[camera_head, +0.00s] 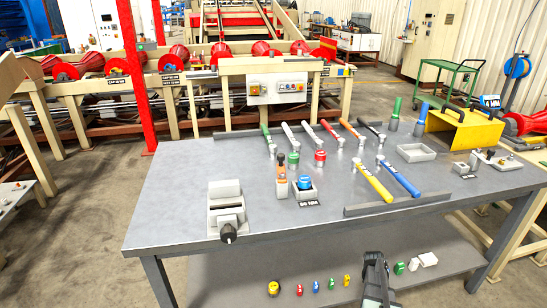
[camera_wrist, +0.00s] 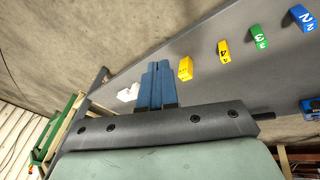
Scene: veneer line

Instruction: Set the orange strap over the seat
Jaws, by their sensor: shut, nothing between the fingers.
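I cannot make out a strap or a seat for certain. A small upright orange-and-dark piece (camera_head: 281,178) stands on the grey table (camera_head: 180,205), between a grey vise-like block and a grey holder with a blue top. An orange-red handled tool (camera_head: 329,129) lies at the back of the table among other tools. My gripper (camera_wrist: 157,68) shows its blue fingers in the wrist view, closed together and empty. In the head view my gripper (camera_head: 376,262) is low at the table's front, by the lower shelf. The wrist view shows neither of these orange things clearly.
Small coloured numbered blocks lie on the lower shelf (camera_head: 240,270), including a yellow one (camera_wrist: 185,68) and a green one (camera_wrist: 262,37). A white block (camera_wrist: 128,92) lies left of my fingers. A yellow bracket (camera_head: 465,130) stands at the table's right. The table's left part is clear.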

